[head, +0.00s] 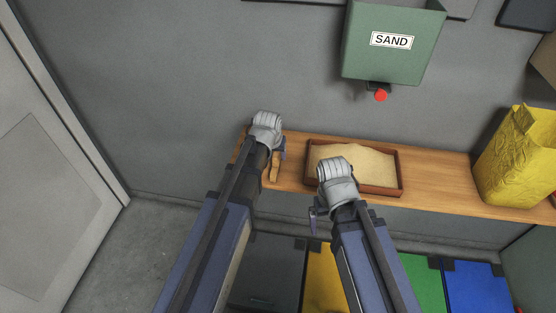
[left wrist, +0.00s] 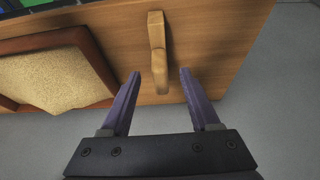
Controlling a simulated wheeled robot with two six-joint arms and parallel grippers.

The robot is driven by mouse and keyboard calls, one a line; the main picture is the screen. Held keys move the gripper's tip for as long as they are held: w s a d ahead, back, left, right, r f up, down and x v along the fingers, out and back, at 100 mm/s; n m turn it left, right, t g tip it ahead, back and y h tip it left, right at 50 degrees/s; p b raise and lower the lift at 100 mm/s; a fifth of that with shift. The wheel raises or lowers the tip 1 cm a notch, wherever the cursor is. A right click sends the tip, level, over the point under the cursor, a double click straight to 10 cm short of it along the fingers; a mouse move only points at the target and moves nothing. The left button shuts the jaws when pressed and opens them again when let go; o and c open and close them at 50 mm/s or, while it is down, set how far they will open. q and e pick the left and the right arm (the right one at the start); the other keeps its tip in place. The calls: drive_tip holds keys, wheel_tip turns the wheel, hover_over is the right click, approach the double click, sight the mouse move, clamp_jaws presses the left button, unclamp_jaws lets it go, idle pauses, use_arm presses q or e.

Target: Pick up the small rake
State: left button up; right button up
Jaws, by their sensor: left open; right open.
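The small rake (left wrist: 157,50) is a light wooden piece with a handle and a wider block at one end. It lies on the wooden shelf, beside the sand tray. In the head view the rake (head: 275,170) is partly covered by my left arm. My left gripper (head: 281,150) is above the shelf at the rake. In the left wrist view its two purple fingers (left wrist: 160,76) are apart, with the near end of the rake between them in the picture. I cannot tell the height gap. My right gripper (head: 314,215) is open and empty in front of the shelf.
A wood-framed sand tray (head: 397,178) sits on the shelf (head: 436,180) right of the rake. A green SAND dispenser (head: 392,60) with a red knob hangs above. A yellow bag (head: 515,160) stands at the right. Colored bins (head: 478,285) are below the shelf.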

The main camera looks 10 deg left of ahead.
use_arm(q)
drive_tip(key=shift+b+x, duration=3.65)
drive_tip(key=shift+x, duration=0.4)
drive_tip(key=shift+w+r, duration=0.1)
drive_tip(key=shift+r, duration=0.05)
drive_tip(key=shift+c, duration=0.4)
clamp_jaws()
